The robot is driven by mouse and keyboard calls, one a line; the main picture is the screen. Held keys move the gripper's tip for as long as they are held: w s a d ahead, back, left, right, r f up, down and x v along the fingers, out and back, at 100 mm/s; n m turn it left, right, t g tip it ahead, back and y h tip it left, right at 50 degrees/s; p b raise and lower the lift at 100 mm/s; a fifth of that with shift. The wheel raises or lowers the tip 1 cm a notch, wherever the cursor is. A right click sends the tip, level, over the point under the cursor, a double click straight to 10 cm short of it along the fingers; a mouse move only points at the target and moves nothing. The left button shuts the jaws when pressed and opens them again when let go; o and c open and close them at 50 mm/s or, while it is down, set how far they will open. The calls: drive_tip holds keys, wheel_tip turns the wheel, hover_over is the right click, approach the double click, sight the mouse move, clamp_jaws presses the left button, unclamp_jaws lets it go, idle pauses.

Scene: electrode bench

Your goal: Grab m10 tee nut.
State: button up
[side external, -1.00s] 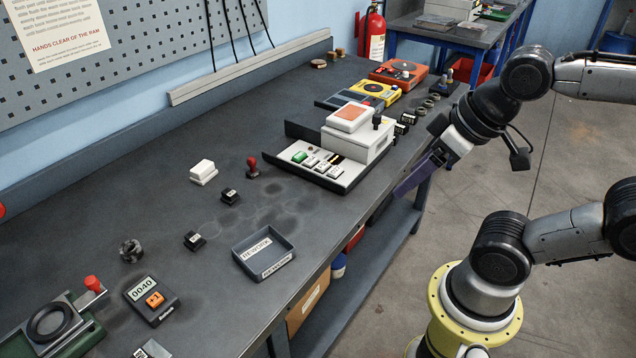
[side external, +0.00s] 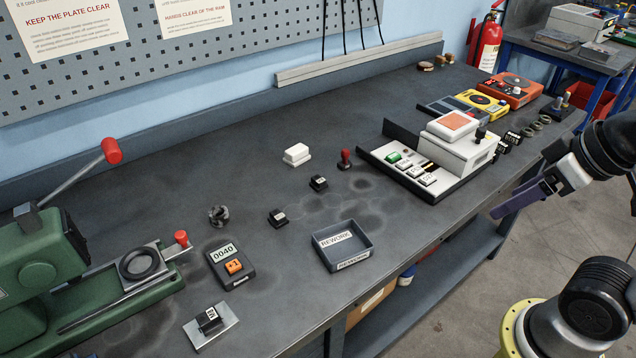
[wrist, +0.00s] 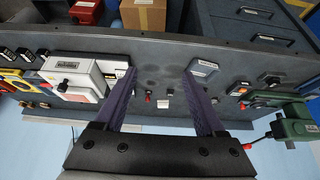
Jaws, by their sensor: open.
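Several small black blocks with white labels could be the M10 tee nut; their labels are too small to read. In the side view one block (side external: 278,218) sits left of the rework tray (side external: 342,245), another (side external: 318,183) lies farther back, and a third (side external: 208,318) rests on a metal plate (side external: 222,331) at the front. My gripper (side external: 505,203) hangs off the bench's front edge at right, its purple fingers apart. In the wrist view my gripper (wrist: 160,73) is open and empty; a black block (wrist: 171,92) shows between the fingers, well beyond them.
A green press (side external: 60,280) with a red-knobbed lever stands at left, beside a 0040 display box (side external: 224,252) and a dark notched ring (side external: 219,215). A red stamp (side external: 345,160) and white block (side external: 297,154) stand behind. A white machine (side external: 460,145) occupies the right.

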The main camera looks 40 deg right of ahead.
idle(0.3)
drive_tip(key=shift+o, duration=0.4)
